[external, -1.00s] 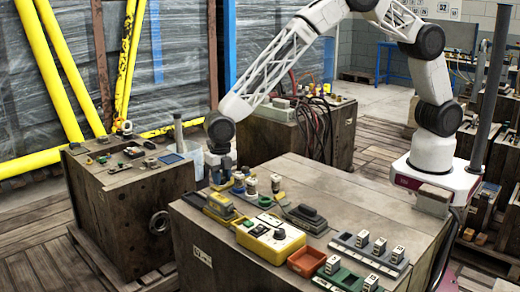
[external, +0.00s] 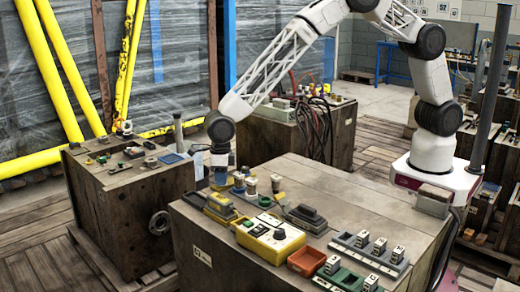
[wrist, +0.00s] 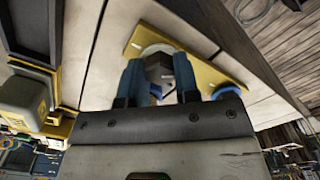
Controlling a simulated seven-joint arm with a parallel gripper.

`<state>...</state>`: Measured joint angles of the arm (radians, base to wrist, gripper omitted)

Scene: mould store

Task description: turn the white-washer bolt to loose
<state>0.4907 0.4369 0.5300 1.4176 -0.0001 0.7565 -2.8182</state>
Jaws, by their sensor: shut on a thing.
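The bolt (wrist: 158,68) has a dark grey hex head and stands on a yellow plate (wrist: 226,70) in the wrist view. A pale washer (wrist: 150,49) shows partly behind the head. My gripper (wrist: 158,76) has its two blue fingers on either side of the head, shut on it. In the external view my gripper (external: 220,178) points down at the far left edge of the near wooden crate (external: 330,185). The bolt is hidden there behind the gripper and nearby items. I cannot read the bolt's turn angle.
Just right of my gripper stand several small posts with coloured collars (external: 252,186). In front are a yellow control box (external: 270,240), a red-orange tray (external: 306,262) and a grey rack (external: 368,252) of labelled blocks. Another crate (external: 130,205) stands to the left.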

